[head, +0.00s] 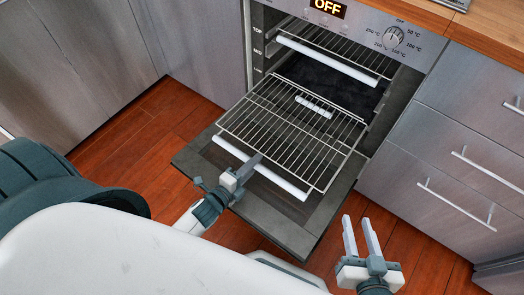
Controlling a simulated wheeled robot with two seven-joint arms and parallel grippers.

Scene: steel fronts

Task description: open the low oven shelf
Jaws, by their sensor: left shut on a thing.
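The low oven shelf (290,135) is a wire rack that sticks out of the oven over the lowered door. A white bar (280,182) runs along its front edge. My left gripper (248,168) is at this bar, near its middle, and is shut on it; the exact finger contact is small in the picture. My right gripper (361,236) is open and empty, in front of the door's right side, with its two fingers apart and pointing up.
The oven door (290,233) lies open and low over the wooden floor (150,125). An upper rack (345,50) with a white front bar sits inside the oven. Steel drawers (440,185) with bar handles stand close on the right. Floor shows on the left.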

